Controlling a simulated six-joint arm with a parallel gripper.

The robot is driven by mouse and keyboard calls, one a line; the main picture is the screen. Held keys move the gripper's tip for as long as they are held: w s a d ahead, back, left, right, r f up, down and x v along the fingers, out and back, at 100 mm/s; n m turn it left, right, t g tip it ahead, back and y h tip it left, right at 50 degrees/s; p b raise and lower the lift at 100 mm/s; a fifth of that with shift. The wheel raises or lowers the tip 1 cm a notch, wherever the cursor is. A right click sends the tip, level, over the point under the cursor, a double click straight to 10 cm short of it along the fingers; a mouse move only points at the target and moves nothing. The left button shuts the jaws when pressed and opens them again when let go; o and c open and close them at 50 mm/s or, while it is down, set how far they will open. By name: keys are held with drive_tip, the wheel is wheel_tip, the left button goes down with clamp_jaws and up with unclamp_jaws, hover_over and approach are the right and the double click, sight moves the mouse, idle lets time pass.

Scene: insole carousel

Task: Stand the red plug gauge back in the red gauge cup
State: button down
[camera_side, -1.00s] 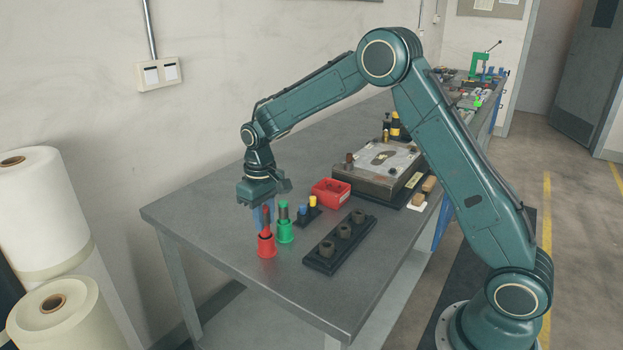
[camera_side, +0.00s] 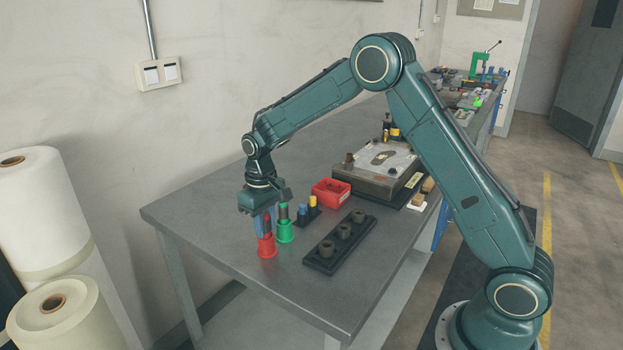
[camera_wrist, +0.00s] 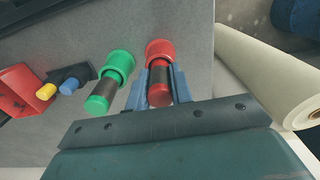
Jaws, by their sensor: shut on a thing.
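The red plug gauge (camera_wrist: 158,82) is between my gripper's blue fingers in the wrist view. It also shows in the side view (camera_side: 267,223), upright, with its lower end at the red gauge cup (camera_side: 267,248). The red cup's rim and wall (camera_wrist: 158,48) show just beyond the gauge in the wrist view. My gripper (camera_side: 264,222) is shut on the red gauge and points down over the cup. How deep the gauge sits in the cup is hard to tell. A green gauge (camera_side: 284,212) stands in its green cup (camera_side: 285,233) close beside.
A fixture plate (camera_side: 383,165) stands further back. The table's left part is bare.

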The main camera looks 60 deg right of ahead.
drive_tip(key=c, duration=1.1)
unclamp_jaws()
drive_tip(key=shift+c, duration=0.2)
drive_tip(key=shift+r, duration=0.1)
wheel_tip(320, 180, up, 14)
drive_tip(key=shift+f, duration=0.2)
drive_tip(key=s+r+t, duration=0.1)
drive_tip(key=s+r, duration=0.4)
drive_tip(key=s, duration=0.3)
drive_tip(key=s+r+t, duration=0.2)
drive_tip(key=s+r, duration=0.2)
drive_tip(key=s, duration=0.4)
drive_tip(key=s+a+f+t, duration=0.1)
drive_tip(key=s+f+t, duration=0.1)
drive_tip(key=s, duration=1.4)
drive_tip(key=shift+s+f+t, duration=0.3)
drive_tip(key=shift+f, duration=0.35)
